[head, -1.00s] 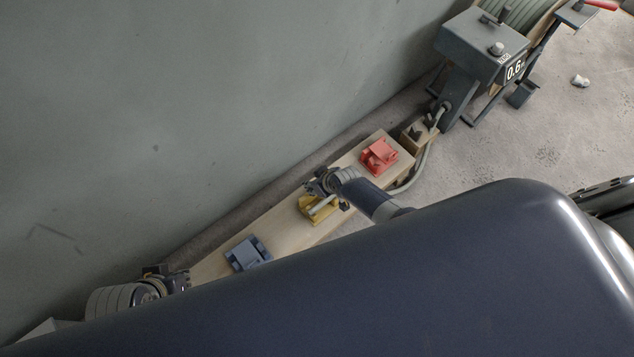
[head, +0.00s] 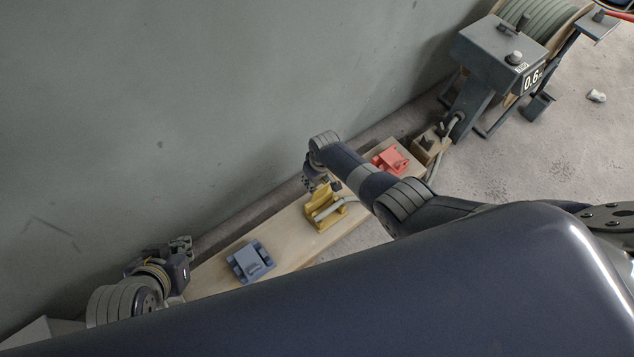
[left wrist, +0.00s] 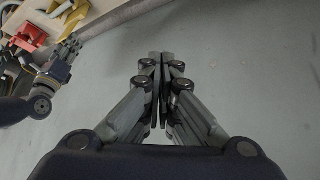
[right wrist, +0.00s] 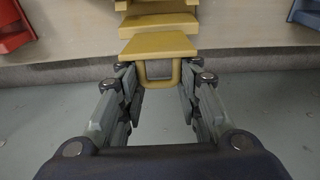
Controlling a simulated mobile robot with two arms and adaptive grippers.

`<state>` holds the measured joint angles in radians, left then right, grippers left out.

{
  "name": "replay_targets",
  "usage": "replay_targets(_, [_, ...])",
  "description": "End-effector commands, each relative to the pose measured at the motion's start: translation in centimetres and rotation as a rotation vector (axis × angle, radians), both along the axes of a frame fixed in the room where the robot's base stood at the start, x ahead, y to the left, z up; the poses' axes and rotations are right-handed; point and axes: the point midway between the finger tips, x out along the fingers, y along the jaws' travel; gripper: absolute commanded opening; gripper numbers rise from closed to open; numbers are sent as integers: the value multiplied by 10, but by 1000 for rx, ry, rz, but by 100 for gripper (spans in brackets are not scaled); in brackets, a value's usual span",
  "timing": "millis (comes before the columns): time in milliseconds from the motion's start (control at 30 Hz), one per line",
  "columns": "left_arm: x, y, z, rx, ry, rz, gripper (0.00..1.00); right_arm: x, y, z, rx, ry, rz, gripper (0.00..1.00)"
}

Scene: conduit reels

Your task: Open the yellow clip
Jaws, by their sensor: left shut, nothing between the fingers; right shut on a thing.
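The yellow clip (head: 328,214) sits on a wooden board between the blue and red clips, with a pale conduit (head: 335,209) lying across it. Its yellow flap appears raised toward the wall. My right gripper (head: 316,184) is at the wall side of the clip. In the right wrist view my right gripper (right wrist: 158,80) is shut on the clip's yellow tab (right wrist: 158,47). My left gripper (head: 184,248) is shut and empty beyond the board's near left end. In the left wrist view its fingers (left wrist: 160,62) meet, with the yellow clip (left wrist: 76,16) at upper left.
The blue clip (head: 251,261) and the red clip (head: 391,160) stand on the wooden board (head: 290,240). A wooden block (head: 428,150) and a dark reel stand (head: 500,50) with a coiled conduit are at upper right. The wall (head: 180,110) runs close behind the board.

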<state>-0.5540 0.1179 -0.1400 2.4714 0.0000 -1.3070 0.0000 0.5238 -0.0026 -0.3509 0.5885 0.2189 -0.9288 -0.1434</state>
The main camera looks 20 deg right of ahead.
Motion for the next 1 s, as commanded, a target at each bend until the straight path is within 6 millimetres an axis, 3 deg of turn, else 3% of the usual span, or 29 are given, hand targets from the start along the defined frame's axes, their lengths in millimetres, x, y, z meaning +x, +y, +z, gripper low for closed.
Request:
replay_targets(267, [65,-23,42,-79,-358,-27,0,6,3,-4,-20,59,1,0])
replay_targets(500, [102,-42,101,-157,-691,-48,0,9,4,-6,-41,113,1,0])
replay_targets(700, [114,-52,155,-225,-963,-64,0,10,4,-7,-56,154,1,0])
replay_targets(1000, [105,-58,218,-306,-1273,-78,0,11,5,-8,-73,202,1,0])
